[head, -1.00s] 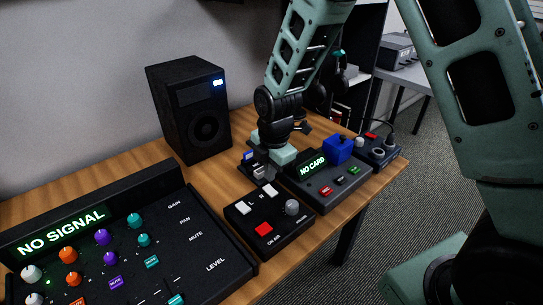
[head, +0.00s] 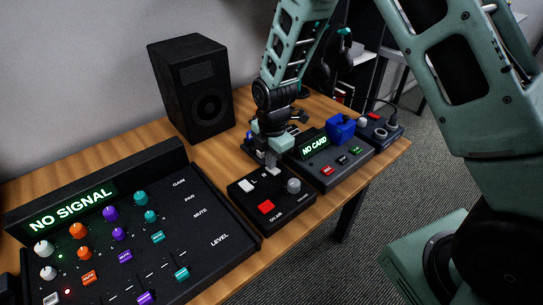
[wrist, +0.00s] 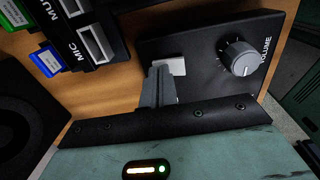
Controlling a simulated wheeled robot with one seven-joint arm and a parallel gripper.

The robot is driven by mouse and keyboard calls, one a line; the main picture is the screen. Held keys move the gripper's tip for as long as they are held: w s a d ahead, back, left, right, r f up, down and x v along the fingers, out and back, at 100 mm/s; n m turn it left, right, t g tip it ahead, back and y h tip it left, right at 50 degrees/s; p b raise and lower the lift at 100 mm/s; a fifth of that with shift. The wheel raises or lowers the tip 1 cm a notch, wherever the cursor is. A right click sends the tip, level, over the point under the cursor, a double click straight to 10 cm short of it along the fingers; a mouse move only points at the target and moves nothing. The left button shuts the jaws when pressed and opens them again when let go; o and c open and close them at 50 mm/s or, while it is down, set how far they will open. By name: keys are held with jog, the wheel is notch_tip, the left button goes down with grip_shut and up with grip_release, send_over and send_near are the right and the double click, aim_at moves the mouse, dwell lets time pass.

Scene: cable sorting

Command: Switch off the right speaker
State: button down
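The black speaker (head: 192,88) stands upright at the back of the table, and no light shows on its front. A small black control box (head: 290,207) lies in front of it, with a white switch (head: 247,186) by the letter L, a red ON AIR button (head: 266,207) and a grey volume knob (head: 293,186). My gripper (head: 273,169) is over the box's back edge, fingers together and empty. In the wrist view its fingertips (wrist: 159,82) are at a white switch (wrist: 172,66), partly covering it; I cannot tell whether they touch it.
A large mixer (head: 120,235) reading NO SIGNAL fills the left front. A NO CARD unit (head: 330,165) with a blue block (head: 341,128) stands right of my gripper. In the wrist view, green and blue cards (wrist: 46,60) lie beside a MIC slot unit (wrist: 85,30).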

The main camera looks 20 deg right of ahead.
aim_at(277, 171)
jog(key=shift+s+f, duration=0.2)
jog(key=shift+f, duration=0.05)
jog(key=shift+s+d, duration=0.25)
jog(key=shift+s, duration=0.55)
jog(key=shift+r, duration=0.1)
jog(key=shift+r+p, duration=0.35)
jog(key=shift+p, duration=0.15)
notch_tip(277, 171, up, 14)
jog(key=p, duration=0.2)
jog(key=shift+s+f, duration=0.2)
jog(key=shift+f, duration=0.05)
jog(key=shift+d, duration=0.1)
